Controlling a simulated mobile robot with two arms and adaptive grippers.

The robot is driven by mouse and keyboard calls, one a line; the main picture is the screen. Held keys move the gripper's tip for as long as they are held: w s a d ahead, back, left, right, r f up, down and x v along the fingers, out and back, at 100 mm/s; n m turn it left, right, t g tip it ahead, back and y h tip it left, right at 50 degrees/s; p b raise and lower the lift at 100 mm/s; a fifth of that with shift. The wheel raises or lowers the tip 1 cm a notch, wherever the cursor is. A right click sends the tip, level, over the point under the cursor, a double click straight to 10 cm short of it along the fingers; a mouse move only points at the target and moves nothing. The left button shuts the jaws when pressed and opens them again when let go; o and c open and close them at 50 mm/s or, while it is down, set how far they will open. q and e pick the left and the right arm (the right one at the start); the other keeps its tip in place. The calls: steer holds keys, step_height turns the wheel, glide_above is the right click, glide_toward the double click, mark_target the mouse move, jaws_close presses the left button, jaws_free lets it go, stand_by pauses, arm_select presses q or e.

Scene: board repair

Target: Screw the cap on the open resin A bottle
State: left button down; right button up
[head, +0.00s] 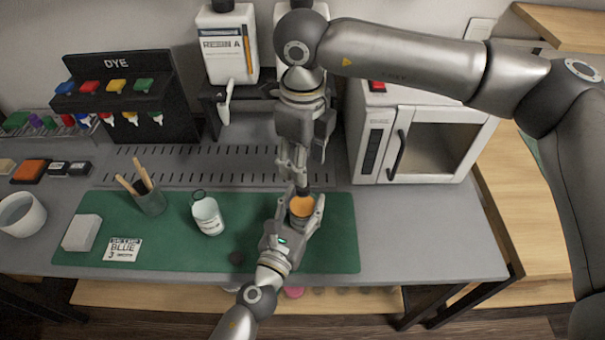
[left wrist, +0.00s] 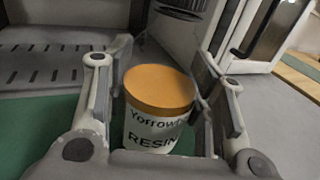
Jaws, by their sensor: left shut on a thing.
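My left gripper (head: 303,213) is shut around a small jar (head: 301,208) with a flat orange top, at the right part of the green mat. The left wrist view shows the jar (left wrist: 152,130) upright between the fingers, its white label partly reading "RESIN". I cannot tell if the orange is a lid or contents. My right gripper (head: 294,165) points down just behind the jar; a dark piece shows at its tips, and its opening is unclear. A large white bottle labelled RESIN A (head: 222,48) stands on the back rack with a dark top.
A dye rack (head: 118,70) stands at back left. A white oven (head: 420,143) stands at right. The table's right front is clear.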

step_height(320, 180, up, 5)
steer(key=shift+r, duration=0.2)
arm_select(q)
steer(key=c, duration=0.6)
jaws_free()
steer(key=v, duration=1.2)
steer(key=shift+f, duration=0.1)
